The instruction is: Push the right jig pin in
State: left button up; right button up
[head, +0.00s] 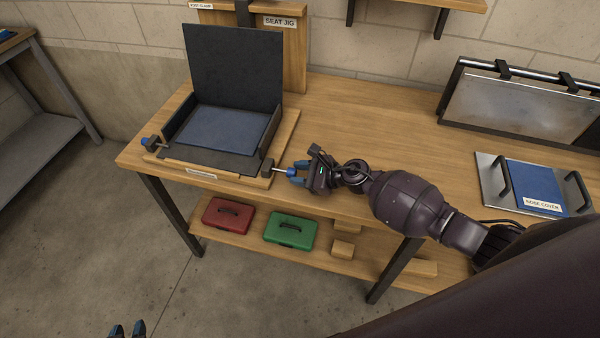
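The seat jig (175,168) stands on the bench at the left, with a dark raised back panel and a blue pad inside. The right jig pin (280,170) is a silver rod sticking out to the right of a dark block at the jig's front right corner. My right gripper (293,173) is at the pin's outer end, its blue fingertips around or beside it; whether they grip it is unclear. The left jig pin (146,141) has a blue knob at the jig's left side. My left gripper (127,330) shows only its tips at the bottom edge, apart and empty.
A nose cover plate (493,183) with handles lies on the bench at the right. A metal panel (520,106) stands behind it. Red (228,216) and green (290,231) cases sit on the lower shelf. The bench top behind my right arm is clear.

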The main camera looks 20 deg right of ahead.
aim_at(289, 170)
grip_shut()
jog(key=w+a, duration=0.1)
jog(key=a, duration=0.1)
jog(key=w+a, duration=0.1)
jog(key=a, duration=0.1)
jog(key=shift+w+b, duration=0.3)
jog(key=shift+w, duration=0.05)
jog(key=shift+o, duration=1.9)
grip_release()
jog(key=shift+d, duration=0.1)
jog(key=v, duration=1)
jog(key=shift+s+d+r, duration=0.2)
jog(key=shift+s, duration=0.05)
